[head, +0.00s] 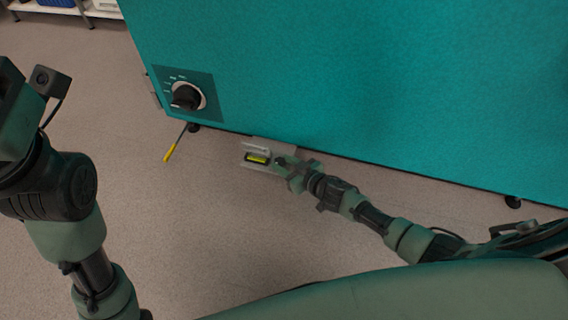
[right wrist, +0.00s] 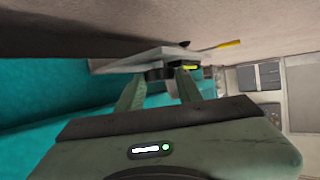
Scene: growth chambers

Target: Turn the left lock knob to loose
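A black round knob (head: 186,97) with a light ring and white marks around it sits on a dark panel at the lower left of the teal chamber front. My right gripper (head: 272,160) is low by the chamber's bottom edge, right of and below that knob, apart from it. At its fingertips is a light grey plate (head: 252,148) with a black and yellow piece (head: 258,158). In the right wrist view the two fingers (right wrist: 163,76) stand apart with the black piece (right wrist: 190,68) at their tips; whether they clamp it is unclear. My left gripper is out of view.
The teal chamber (head: 380,90) fills the upper right and stands on short dark feet. A thin rod with a yellow handle (head: 171,152) slants out below the knob panel. Shelving (head: 100,9) stands far back left.

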